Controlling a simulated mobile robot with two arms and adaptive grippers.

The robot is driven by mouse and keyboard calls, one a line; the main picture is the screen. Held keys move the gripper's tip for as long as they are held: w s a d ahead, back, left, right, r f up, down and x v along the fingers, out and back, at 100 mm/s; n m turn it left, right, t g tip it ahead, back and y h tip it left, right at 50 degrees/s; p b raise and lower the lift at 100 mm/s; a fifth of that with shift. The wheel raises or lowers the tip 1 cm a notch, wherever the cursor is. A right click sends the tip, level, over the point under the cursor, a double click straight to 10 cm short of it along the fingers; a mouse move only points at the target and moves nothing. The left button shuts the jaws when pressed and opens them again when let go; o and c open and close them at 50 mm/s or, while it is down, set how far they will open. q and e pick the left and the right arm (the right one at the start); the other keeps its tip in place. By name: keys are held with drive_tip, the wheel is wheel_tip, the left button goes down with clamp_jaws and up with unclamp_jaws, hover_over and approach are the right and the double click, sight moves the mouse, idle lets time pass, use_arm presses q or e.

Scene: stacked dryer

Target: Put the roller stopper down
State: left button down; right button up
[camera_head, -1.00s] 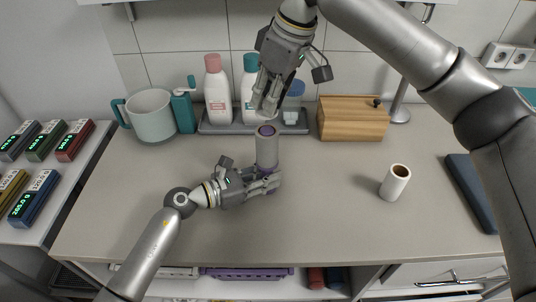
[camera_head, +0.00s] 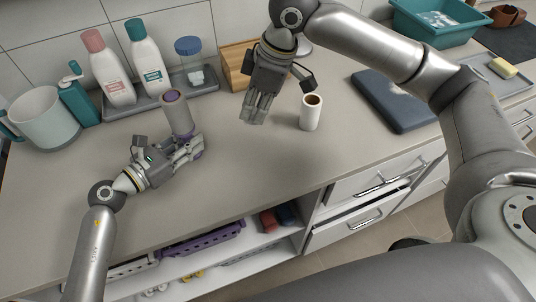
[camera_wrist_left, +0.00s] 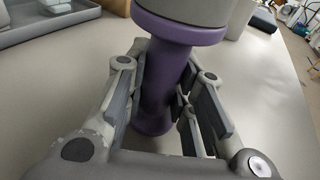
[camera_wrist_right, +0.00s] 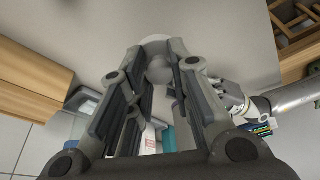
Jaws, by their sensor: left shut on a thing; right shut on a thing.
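My left gripper (camera_head: 185,150) is shut on the purple handle of a grey and purple lint roller (camera_head: 177,112), which stands upright. In the left wrist view the purple handle (camera_wrist_left: 158,95) sits between the fingers. My right gripper (camera_head: 252,118) points down above the counter, to the right of the roller and left of a white paper roll. In the right wrist view its fingers are closed around a small pale rounded piece (camera_wrist_right: 159,70), seemingly the roller stopper. The head view does not show this piece clearly; the fingers hide it.
The white paper roll (camera_head: 311,113) stands upright just right of my right gripper. Bottles on a grey tray (camera_head: 150,102), a mug (camera_head: 45,118) and a wooden box (camera_head: 240,65) line the back. A dark flat slab (camera_head: 395,100) lies right. The front middle counter is clear.

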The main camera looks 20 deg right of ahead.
drive_tip(key=s+f, duration=0.1)
drive_tip(key=f, duration=0.1)
drive_tip(key=d+f, duration=0.1)
drive_tip(key=f, duration=0.1)
drive_tip(key=s+d+f, duration=0.1)
drive_tip(key=f, duration=0.1)
drive_tip(key=shift+s+d+f, duration=0.15)
drive_tip(key=shift+s+d, duration=0.1)
drive_tip(key=shift+s, duration=0.1)
drive_tip(key=shift+f, duration=2.85)
drive_tip(key=shift+f, duration=0.15)
drive_tip(key=o, duration=0.8)
drive_tip(key=v, duration=1.2)
drive_tip(key=shift+r, duration=0.2)
